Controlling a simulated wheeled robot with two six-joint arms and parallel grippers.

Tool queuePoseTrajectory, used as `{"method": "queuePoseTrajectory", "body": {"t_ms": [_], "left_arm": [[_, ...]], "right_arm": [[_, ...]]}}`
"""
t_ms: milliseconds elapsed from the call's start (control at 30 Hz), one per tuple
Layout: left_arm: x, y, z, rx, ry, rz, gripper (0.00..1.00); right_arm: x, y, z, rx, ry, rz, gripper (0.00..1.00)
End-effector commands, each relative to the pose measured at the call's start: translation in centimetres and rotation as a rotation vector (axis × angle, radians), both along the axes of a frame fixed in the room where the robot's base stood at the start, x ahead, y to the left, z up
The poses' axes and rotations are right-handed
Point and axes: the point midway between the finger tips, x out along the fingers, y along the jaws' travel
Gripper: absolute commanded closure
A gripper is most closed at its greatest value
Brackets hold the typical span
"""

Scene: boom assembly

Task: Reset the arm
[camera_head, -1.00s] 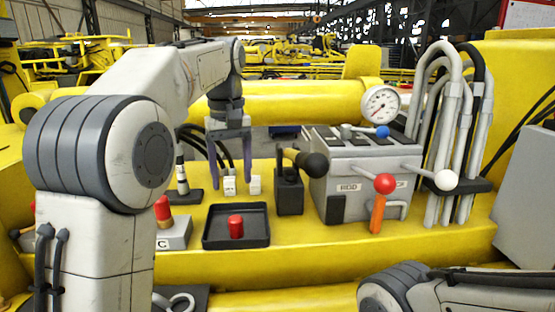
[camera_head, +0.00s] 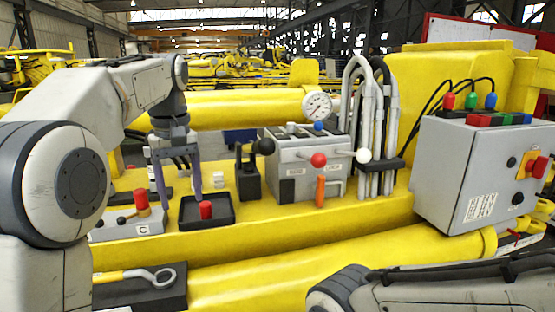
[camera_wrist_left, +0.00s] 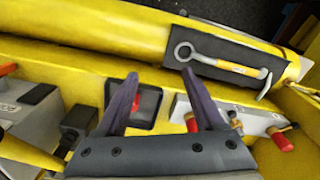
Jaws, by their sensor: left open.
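My left arm (camera_head: 62,190) comes in from the left of the head view. Its left gripper (camera_head: 179,203) is open and empty, with its two purple-grey fingers pointing down beside the black tray (camera_head: 207,224). A red cylinder (camera_head: 206,209) stands in that tray. I cannot tell the height of the fingertips above the deck. Part of my right arm (camera_head: 430,290) shows at the lower right; its gripper is out of view.
A grey lever box (camera_head: 300,180) with a gauge (camera_head: 317,106) stands right of the tray. A grey control box (camera_head: 470,180) is at the right. A wrench (camera_head: 160,275) lies on a black mat.

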Motion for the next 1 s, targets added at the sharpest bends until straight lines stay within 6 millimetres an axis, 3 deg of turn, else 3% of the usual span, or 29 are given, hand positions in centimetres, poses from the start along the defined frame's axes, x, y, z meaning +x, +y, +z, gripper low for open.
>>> {"method": "queuePoseTrajectory", "body": {"t_ms": [367, 667, 767, 900, 1000], "left_arm": [[-2.0, -2.9, -3.0, -0.011, -0.005, -0.142, 0.30], [-5.8, -8.2, -8.0, -0.028, -0.015, -0.385, 0.30], [-8.4, -10.4, -10.8, -0.036, -0.019, -0.508, 0.30], [-13.9, -13.6, -16.2, -0.053, -0.030, -0.740, 0.30], [-18.4, -14.8, -20.3, -0.062, -0.040, -0.909, 0.30]], "right_arm": [[0.0, 0.0, -1.2, 0.000, 0.000, -0.001, 0.44], [0.0, 0.0, -2.9, 0.000, 0.000, -0.002, 0.44], [0.0, 0.0, -3.8, 0.000, 0.000, -0.002, 0.44], [0.0, 0.0, -5.5, 0.000, 0.000, -0.003, 0.44], [0.0, 0.0, -6.6, 0.000, 0.000, -0.004, 0.44]]}}
